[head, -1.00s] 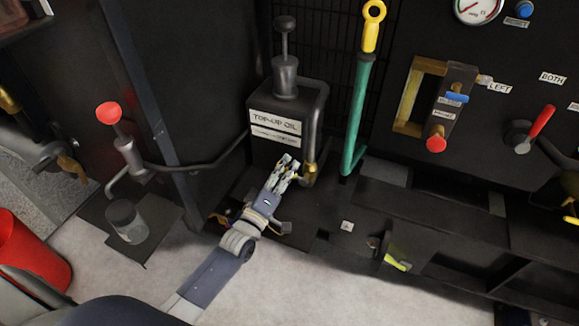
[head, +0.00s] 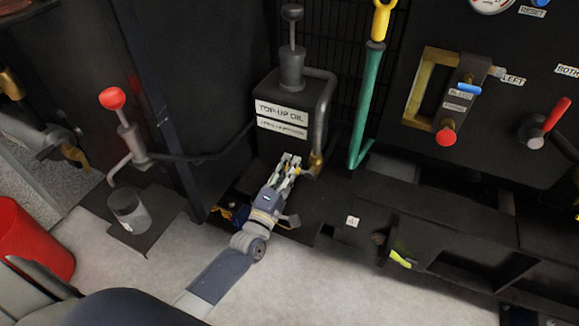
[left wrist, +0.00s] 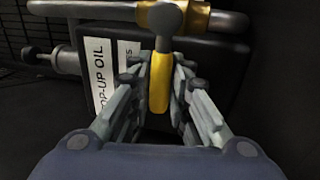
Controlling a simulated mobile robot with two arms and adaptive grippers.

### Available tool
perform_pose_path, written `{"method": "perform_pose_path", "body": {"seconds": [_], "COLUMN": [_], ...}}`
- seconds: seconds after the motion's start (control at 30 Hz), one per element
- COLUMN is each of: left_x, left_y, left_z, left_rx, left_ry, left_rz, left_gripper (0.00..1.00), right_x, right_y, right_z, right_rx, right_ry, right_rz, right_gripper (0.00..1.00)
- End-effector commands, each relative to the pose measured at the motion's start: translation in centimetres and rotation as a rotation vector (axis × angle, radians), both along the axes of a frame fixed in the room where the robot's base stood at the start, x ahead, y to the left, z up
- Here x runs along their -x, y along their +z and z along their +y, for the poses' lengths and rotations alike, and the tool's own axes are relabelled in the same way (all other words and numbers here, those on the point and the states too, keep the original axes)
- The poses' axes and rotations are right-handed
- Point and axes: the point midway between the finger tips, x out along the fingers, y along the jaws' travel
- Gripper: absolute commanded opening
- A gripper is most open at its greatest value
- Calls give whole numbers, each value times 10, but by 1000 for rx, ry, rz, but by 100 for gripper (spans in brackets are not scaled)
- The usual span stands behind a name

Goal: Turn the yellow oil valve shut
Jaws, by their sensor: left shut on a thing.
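The yellow oil valve handle (left wrist: 160,82) hangs down from a grey round hub in the left wrist view, in front of the black TOP-UP OIL box. My left gripper (left wrist: 161,98) has its fingers on both sides of the handle and is shut on it. In the head view my left gripper (head: 291,163) is at the lower front of the TOP-UP OIL box (head: 268,142). A brass fitting (head: 317,160) shows just right of the fingertips, at the foot of the box's grey pipe. The handle itself is mostly hidden there. My right gripper is not in view.
A teal pipe with a yellow handle (head: 381,20) stands right of the box. A red-knobbed hand pump (head: 113,98) and a jar (head: 129,212) are at left. A red bucket (head: 34,243) stands on the floor. A dark ledge (head: 430,190) runs to the right.

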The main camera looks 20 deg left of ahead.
Motion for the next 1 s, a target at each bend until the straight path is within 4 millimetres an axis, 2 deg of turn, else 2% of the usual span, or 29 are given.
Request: {"method": "perform_pose_path", "body": {"seconds": [0.03,0.27,0.3,0.37,0.77,0.87,1.0], "left_x": [2,2,2,2,4,14,39], "left_y": [-5,-5,-5,-5,-3,-6,-11], "left_z": [0,0,0,0,0,0,1], "left_rx": [5,5,5,4,3,1,1], "left_ry": [0,-1,-1,-1,-1,-1,-1], "left_rz": [9,10,10,10,5,7,8], "left_gripper": [0,0,26,38,38,38,38], "right_x": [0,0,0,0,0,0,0], "right_y": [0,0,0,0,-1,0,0], "right_z": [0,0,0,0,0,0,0], "right_rx": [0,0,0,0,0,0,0], "right_ry": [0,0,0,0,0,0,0], "right_rz": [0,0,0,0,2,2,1], "right_gripper": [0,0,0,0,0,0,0]}}
